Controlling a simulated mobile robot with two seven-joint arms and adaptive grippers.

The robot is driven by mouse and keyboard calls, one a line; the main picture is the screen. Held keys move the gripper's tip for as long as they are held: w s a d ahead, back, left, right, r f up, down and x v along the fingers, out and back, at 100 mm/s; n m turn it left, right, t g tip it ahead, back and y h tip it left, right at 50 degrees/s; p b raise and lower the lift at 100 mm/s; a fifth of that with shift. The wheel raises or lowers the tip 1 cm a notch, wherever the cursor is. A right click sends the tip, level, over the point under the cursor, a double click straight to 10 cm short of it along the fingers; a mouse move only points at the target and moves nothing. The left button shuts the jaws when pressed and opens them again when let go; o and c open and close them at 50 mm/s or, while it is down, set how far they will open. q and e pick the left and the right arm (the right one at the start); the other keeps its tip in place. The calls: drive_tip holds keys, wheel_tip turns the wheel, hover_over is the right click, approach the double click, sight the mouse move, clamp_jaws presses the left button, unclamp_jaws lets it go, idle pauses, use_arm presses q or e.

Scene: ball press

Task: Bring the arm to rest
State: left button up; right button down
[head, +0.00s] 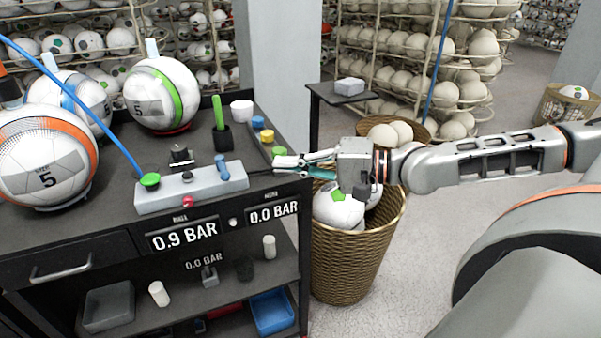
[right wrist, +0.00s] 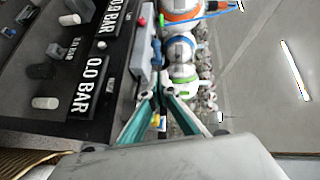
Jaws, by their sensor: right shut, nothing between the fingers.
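My right gripper (head: 276,167) reaches in from the right in the head view. Its fingers are together and empty, at the right end of the grey control box (head: 192,190) on the black cart; I cannot tell whether they touch it. In the right wrist view the teal fingers (right wrist: 160,100) converge with nothing visible between them. The box carries a green knob (head: 149,180), a red button (head: 187,202) and a blue lever (head: 222,168). Displays on the cart's front read 0.9 BAR (head: 185,236) and 0.0 BAR (head: 273,213). My left gripper is not in view.
Balls with orange (head: 45,160), blue (head: 88,97) and green (head: 160,95) bands stand on the cart. A wicker basket (head: 340,265) with balls stands below my right gripper. A small black table (head: 340,97) and ball racks stand behind. Floor at right is open.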

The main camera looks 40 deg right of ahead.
drive_tip(key=shift+a+v, duration=0.2)
drive_tip(key=shift+v, duration=1.45)
drive_tip(key=shift+s, duration=0.15)
drive_tip(key=s+a+f+n, duration=0.1)
drive_tip(key=a+f+n, duration=0.25)
drive_tip(key=f, duration=0.45)
drive_tip(key=s+a+f+n+h, duration=0.1)
drive_tip(key=a+f+n, duration=0.25)
drive_tip(key=f, duration=0.45)
drive_tip(key=s+a+f+n, duration=0.1)
drive_tip(key=a+f+n, duration=0.25)
drive_tip(key=f, duration=0.45)
drive_tip(key=s+f+n+h, duration=0.1)
drive_tip(key=s+f+h, duration=0.2)
drive_tip(key=f, duration=0.7)
drive_tip(key=s+a+f+n+g+h, duration=0.1)
drive_tip(key=s+f+h, duration=0.3)
drive_tip(key=s+f, duration=0.3)
wheel_tip(320, 180, down, 3)
drive_tip(key=shift+s+a+r+g, duration=0.1)
drive_tip(key=shift+s+a+g, duration=0.1)
drive_tip(key=shift+g, duration=0.1)
